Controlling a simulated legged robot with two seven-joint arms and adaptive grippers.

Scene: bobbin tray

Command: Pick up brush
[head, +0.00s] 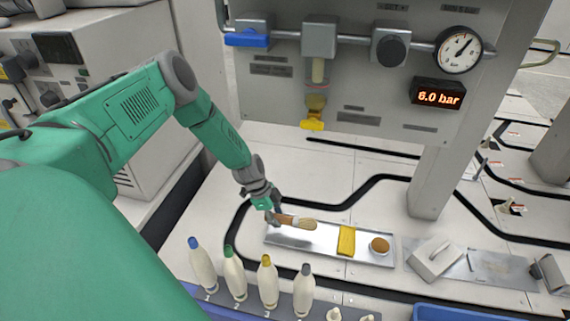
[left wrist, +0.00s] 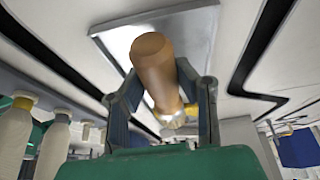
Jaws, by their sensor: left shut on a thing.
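The brush (head: 297,222), brown at one end and paler tan at the other, is at the left end of the shallow metal tray (head: 333,251) in the head view. My left gripper (head: 274,217) is shut on its left end. In the left wrist view the brush (left wrist: 157,68) sits between both fingers, its rounded wooden end pointing away over the tray (left wrist: 115,38). I cannot tell whether it still touches the tray. My right gripper is not in view.
The tray also holds a yellow block (head: 346,240) and a round brown-topped piece (head: 380,245). Several capped white bottles (head: 235,277) stand in a rack in front. A panel with a gauge (head: 458,50) stands behind. A grey-handled block (head: 434,257) is at right.

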